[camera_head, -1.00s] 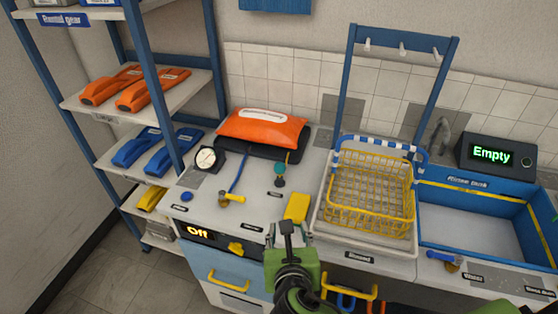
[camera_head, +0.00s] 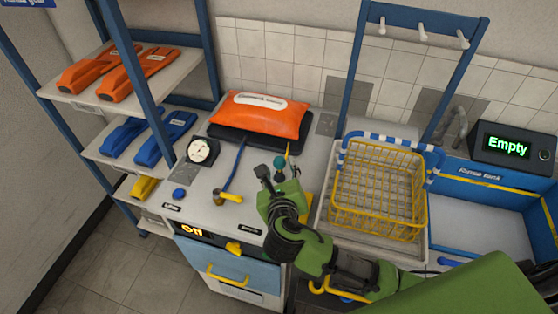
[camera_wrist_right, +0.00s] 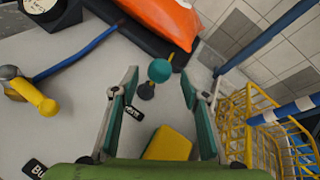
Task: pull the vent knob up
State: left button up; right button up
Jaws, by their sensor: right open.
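The vent knob is a small round teal knob (camera_head: 280,162) on a dark base, standing on the white bench top. In the right wrist view the knob (camera_wrist_right: 159,70) shows beyond and roughly between the two fingers, with a small black label (camera_wrist_right: 135,112) beside its base. My right gripper (camera_head: 271,173) is open and close to the knob, on the near side of it in the head view. The open fingers also show in the right wrist view (camera_wrist_right: 158,84). I see no contact with the knob. My left gripper is not in view.
An orange bag (camera_head: 262,113) lies behind the knob. A yellow block (camera_wrist_right: 168,144) is close below the right fingers. A yellow lever (camera_head: 230,197) with a blue hose and a gauge (camera_head: 202,151) are to the left. A yellow wire basket (camera_head: 378,190) stands to the right.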

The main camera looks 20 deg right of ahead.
aim_at(279, 165)
jog(key=x, duration=0.3)
jog(key=shift+w+d, duration=0.1)
jog(key=shift+w, duration=0.2)
jog(key=shift+w+f, duration=0.2)
jog(key=shift+w, duration=0.15)
jog(key=shift+c, duration=0.3)
grip_shut()
notch_tip(279, 165, up, 3)
jog(key=p, duration=0.4)
jog(key=shift+d+r+p, duration=0.1)
jog(key=shift+r+p, duration=0.05)
jog(key=shift+p, duration=0.25)
jog(key=shift+r, duration=0.1)
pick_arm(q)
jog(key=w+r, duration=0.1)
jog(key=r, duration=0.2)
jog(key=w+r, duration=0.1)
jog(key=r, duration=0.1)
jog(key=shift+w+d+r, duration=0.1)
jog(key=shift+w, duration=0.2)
